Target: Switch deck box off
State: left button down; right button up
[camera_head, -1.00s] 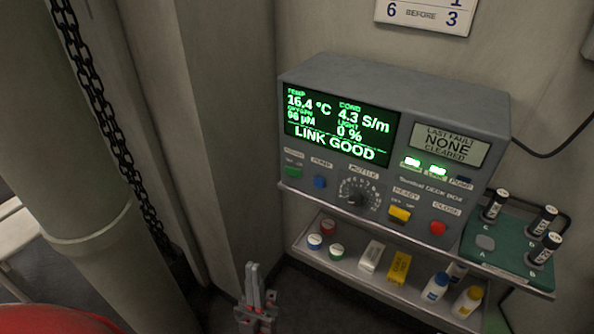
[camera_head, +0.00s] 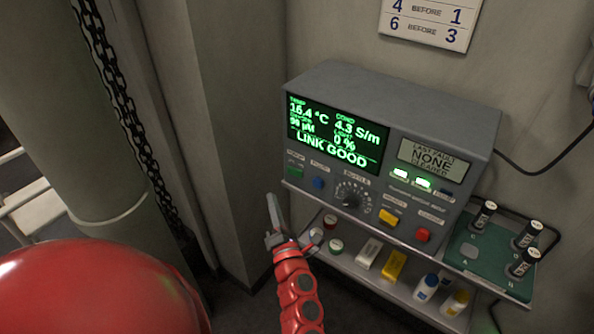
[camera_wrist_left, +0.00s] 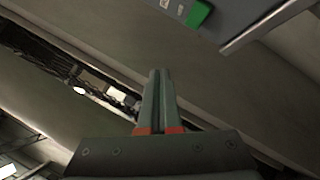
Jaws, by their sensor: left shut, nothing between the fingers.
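The grey deck box (camera_head: 400,100) stands on a wall shelf in the head view, its green screen (camera_head: 335,135) lit with "LINK GOOD". Its sloped front carries a green switch (camera_head: 295,172) at the far left, a blue button (camera_head: 319,183), a dial (camera_head: 350,195), a yellow switch (camera_head: 389,216) and a red button (camera_head: 423,234). Two small lamps glow green. My left gripper (camera_head: 271,202) is shut and empty, left of and below the green switch, apart from the box. In the left wrist view the closed fingers (camera_wrist_left: 158,72) point up, with the green switch (camera_wrist_left: 198,14) above right. My right gripper is out of view.
The shelf (camera_head: 375,280) below holds capped jars, a white block, a yellow box (camera_head: 394,265) and bottles. A pillar, a thick pipe (camera_head: 85,120) and a chain (camera_head: 115,100) are at left.

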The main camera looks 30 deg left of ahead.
aim_at(295, 172)
pick_arm(q)
jog(key=shift+w, duration=0.1)
jog(key=w, duration=0.8)
jog(key=shift+w+a, duration=0.25)
jog(key=shift+a, duration=0.05)
dwell(1.3)
dwell(0.5)
